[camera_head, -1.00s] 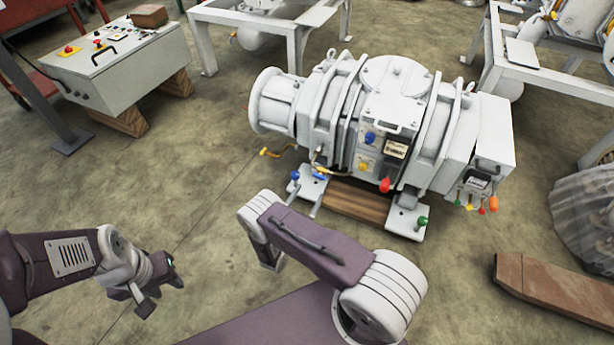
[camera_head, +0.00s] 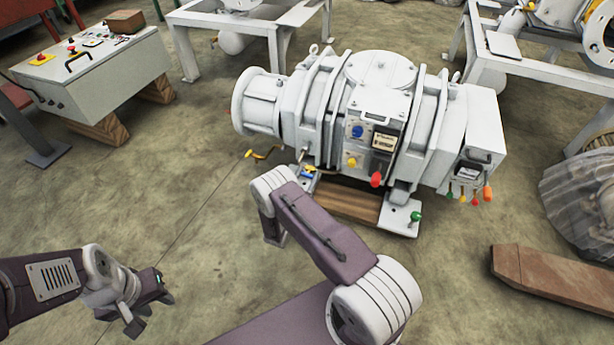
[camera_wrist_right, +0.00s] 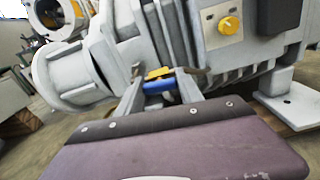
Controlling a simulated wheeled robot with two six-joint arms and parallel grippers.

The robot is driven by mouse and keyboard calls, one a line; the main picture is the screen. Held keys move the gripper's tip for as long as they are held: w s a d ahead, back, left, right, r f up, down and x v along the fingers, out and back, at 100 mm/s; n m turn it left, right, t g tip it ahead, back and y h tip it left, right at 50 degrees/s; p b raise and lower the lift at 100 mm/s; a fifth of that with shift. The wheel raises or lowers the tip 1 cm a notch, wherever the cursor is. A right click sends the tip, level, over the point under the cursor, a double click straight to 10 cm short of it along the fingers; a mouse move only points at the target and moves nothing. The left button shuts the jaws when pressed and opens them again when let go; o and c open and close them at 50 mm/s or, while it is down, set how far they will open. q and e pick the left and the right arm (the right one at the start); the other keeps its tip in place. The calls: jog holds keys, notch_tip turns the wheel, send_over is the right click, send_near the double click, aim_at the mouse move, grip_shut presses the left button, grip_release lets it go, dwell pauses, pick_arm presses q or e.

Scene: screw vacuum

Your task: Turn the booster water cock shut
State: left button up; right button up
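The white booster pump (camera_head: 375,125) stands on the floor in the head view and fills the back of the right wrist view. No label shows which handle is the water cock. A blue handle (camera_wrist_right: 160,86) with a yellow part (camera_wrist_right: 158,73) behind it lies low at the pump's left end. My right gripper (camera_wrist_right: 163,80) has its fingers apart, one on each side of the blue handle; whether they touch it I cannot tell. In the head view my right forearm partly covers this spot. My left gripper (camera_head: 150,310) is open and empty above the floor at lower left.
A yellow lever (camera_head: 264,153) sticks out left of the blue handle. A red knob (camera_head: 376,179), a green knob (camera_head: 416,216) and several coloured handles (camera_head: 470,195) are on the pump's right half. A control box (camera_head: 95,75) stands at back left. A wooden beam (camera_head: 555,285) lies at right.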

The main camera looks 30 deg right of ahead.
jog(key=c, duration=0.5)
jog(key=shift+o, duration=0.2)
jog(key=shift+m, duration=0.4)
jog(key=m+p, duration=0.2)
jog(key=shift+r+m, duration=0.1)
jog(key=shift+m, duration=0.3)
jog(key=m+p, duration=0.1)
jog(key=m, duration=0.2)
jog(key=shift+m, duration=0.3)
jog(key=m+p, duration=0.2)
jog(key=m, duration=0.3)
jog(key=shift+p, duration=0.35)
jog(key=m+p, duration=0.1)
jog(key=m, duration=0.3)
jog(key=shift+m, duration=0.3)
jog(key=shift+p, duration=0.3)
